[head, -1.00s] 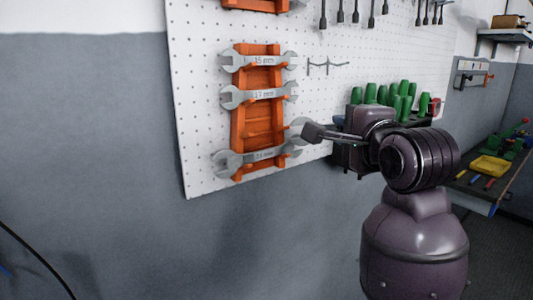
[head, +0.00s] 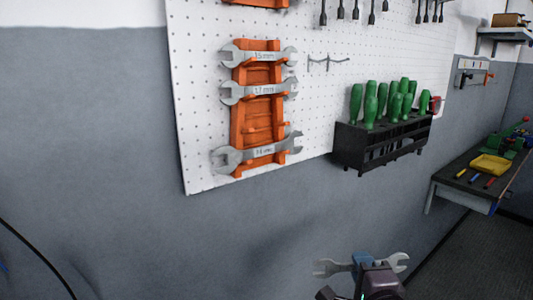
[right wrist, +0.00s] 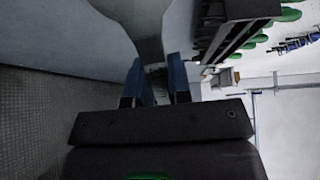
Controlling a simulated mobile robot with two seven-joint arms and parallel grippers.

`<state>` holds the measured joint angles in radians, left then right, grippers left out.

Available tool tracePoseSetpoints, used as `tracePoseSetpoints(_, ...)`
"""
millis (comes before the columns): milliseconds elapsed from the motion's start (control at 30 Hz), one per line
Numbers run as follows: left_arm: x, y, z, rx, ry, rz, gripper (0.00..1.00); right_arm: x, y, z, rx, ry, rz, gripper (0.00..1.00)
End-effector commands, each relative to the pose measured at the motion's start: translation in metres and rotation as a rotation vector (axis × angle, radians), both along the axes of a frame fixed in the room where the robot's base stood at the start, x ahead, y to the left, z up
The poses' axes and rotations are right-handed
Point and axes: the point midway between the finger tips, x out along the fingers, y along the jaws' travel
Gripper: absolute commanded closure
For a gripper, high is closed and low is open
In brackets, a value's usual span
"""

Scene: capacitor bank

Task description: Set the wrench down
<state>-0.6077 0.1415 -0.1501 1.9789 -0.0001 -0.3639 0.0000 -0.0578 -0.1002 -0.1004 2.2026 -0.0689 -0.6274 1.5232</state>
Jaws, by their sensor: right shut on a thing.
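My right gripper (head: 362,262) is low in the head view, shut on a grey wrench (head: 335,267). The wrench's two open ends stick out on either side of the blue fingertips, roughly level, in free air in front of the grey wall. The right wrist view also shows the gripper (right wrist: 155,80), with the wrench (right wrist: 138,22) large and cut off at the top edge. The orange wrench rack (head: 238,126) on the pegboard holds three other wrenches, with an empty pair of pegs between the lower two. My left gripper is not in view.
The white pegboard (head: 320,100) covers the upper wall. A black holder (head: 352,148) with green-handled screwdrivers (head: 370,105) sticks out at its right. A workbench (head: 465,180) with a yellow tray (head: 491,165) stands at the far right. The wall below the pegboard is clear.

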Motion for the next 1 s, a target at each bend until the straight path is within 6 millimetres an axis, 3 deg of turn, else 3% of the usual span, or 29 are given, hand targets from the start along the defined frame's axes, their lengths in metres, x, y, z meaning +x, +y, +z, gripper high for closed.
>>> tracePoseSetpoints(100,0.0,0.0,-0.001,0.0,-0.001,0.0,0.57,-0.016,-0.007,-0.031,0.0,0.004,-0.017,1.0)
tracePoseSetpoints(300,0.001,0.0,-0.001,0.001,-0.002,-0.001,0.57,-0.033,-0.014,-0.061,-0.001,0.001,-0.036,1.0)
tracePoseSetpoints(633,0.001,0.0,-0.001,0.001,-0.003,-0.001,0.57,-0.039,-0.017,-0.075,0.0,-0.001,-0.042,1.0)
tracePoseSetpoints(1000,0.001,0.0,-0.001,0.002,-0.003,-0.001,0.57,-0.039,-0.017,-0.074,0.0,-0.003,-0.042,1.0)
